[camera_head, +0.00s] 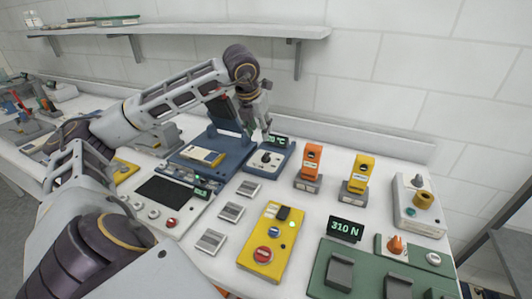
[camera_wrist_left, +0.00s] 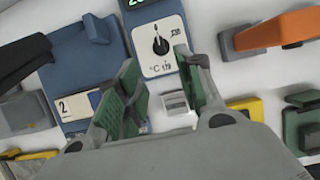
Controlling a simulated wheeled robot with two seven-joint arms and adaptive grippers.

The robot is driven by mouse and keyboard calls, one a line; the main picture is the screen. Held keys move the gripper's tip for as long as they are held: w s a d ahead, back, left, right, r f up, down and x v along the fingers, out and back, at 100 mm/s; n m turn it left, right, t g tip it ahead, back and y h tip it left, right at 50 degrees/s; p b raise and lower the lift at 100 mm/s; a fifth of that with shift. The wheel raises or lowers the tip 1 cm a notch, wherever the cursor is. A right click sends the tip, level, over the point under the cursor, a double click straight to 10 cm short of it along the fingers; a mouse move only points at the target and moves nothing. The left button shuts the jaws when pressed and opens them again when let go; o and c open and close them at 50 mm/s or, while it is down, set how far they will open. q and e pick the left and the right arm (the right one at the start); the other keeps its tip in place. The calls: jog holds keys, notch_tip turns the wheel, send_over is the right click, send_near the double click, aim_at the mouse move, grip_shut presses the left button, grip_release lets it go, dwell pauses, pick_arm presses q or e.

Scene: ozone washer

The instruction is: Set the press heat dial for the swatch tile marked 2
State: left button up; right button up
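The blue heat press (camera_head: 224,143) stands near the wall and also shows in the left wrist view (camera_wrist_left: 85,50). A tile marked 2 (camera_wrist_left: 76,106) lies on it; in the head view the tile (camera_head: 203,156) is too small to read. Beside the press is a blue control box with a green-lit display (camera_head: 277,140) and a white °C panel (camera_wrist_left: 160,62). Its black dial (camera_wrist_left: 160,45) points roughly upward in the wrist view; the dial also shows in the head view (camera_head: 266,158). My left gripper (camera_head: 262,127) is open above the box, apart from the dial, with its fingers (camera_wrist_left: 168,82) empty.
Orange (camera_head: 310,165) and yellow (camera_head: 357,180) upright devices stand right of the control box. Several grey slotted tiles (camera_head: 231,211) lie in front. A yellow button box (camera_head: 277,222) and a green panel (camera_head: 318,270) are nearer. A shelf (camera_head: 200,30) hangs on the wall behind.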

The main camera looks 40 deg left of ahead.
aim_at(266, 154)
pick_arm(q)
jog(key=shift+x, duration=6.8)
grip_shut()
